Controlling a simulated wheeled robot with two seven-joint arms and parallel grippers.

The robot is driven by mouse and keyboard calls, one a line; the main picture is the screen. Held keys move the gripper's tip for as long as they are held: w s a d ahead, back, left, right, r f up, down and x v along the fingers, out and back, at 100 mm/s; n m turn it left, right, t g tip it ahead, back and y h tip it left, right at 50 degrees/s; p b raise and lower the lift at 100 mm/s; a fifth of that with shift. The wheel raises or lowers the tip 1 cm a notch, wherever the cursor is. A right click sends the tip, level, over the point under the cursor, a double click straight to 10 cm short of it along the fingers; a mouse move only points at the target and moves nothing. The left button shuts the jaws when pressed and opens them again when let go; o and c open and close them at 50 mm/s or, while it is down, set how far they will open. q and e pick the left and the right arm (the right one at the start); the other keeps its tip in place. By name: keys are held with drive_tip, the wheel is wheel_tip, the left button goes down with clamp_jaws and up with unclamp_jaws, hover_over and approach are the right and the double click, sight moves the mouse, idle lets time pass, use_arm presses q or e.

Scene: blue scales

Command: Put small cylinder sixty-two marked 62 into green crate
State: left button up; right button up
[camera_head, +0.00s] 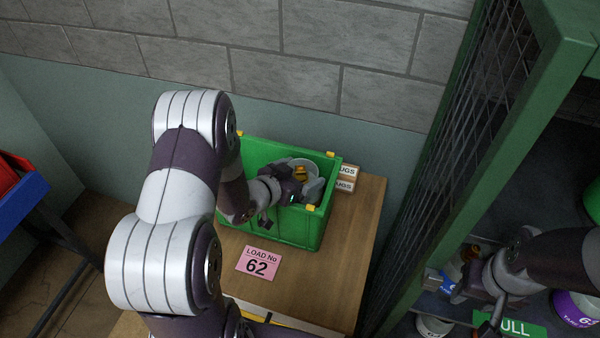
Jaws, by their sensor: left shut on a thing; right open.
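The green crate (296,228) stands on a wooden table against the wall. My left gripper (304,188) is over the crate's opening, shut on a small pale cylinder (308,164) with a yellow part on top. The gripper hides much of the cylinder, and no number on it can be read. I cannot tell whether it touches the crate floor. A pink card (259,263) reading "LOAD No 62" lies on the table in front of the crate. My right gripper (474,297) is open at the shelf on the right, close to several containers.
Small boxes (345,178) sit right of the crate on the wooden table (350,240). A green cage (455,150) with mesh stands to the right. Its shelf holds a purple-banded container (577,308) and a green sign (512,326). A blue-and-red bin (22,205) is at far left.

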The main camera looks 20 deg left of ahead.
use_arm(q)
drive_tip(key=o, duration=1.7)
drive_tip(key=shift+r, duration=0.35)
drive_tip(key=shift+r+p, duration=0.5)
drive_tip(key=shift+p, duration=0.15)
drive_tip(key=s+a+r+g+y, duration=0.1)
drive_tip(key=s, duration=0.2)
drive_tip(key=s+a+r+g+y, duration=0.1)
drive_tip(key=s+a, duration=0.1)
drive_tip(key=s, duration=0.1)
drive_tip(key=s+a+g+y+b, duration=0.1)
drive_tip(key=s+a, duration=0.1)
drive_tip(key=s, duration=0.1)
drive_tip(key=shift+s+r+n+y, duration=0.15)
drive_tip(key=shift+r+n+y, duration=0.15)
drive_tip(key=shift+r+n, duration=0.1)
drive_tip(key=s+d+n+g, duration=0.1)
drive_tip(key=s+d+g, duration=0.1)
drive_tip(key=s, duration=0.1)
drive_tip(key=s+d+n+g, duration=0.1)
drive_tip(key=s+d+g, duration=0.2)
drive_tip(key=s+d+r+g, duration=0.1)
drive_tip(key=s+d+g, duration=0.2)
drive_tip(key=s, duration=0.1)
drive_tip(key=shift+d+r+n+y, duration=0.1)
drive_tip(key=shift+d+n+y, duration=0.1)
drive_tip(key=shift+n+y, duration=0.2)
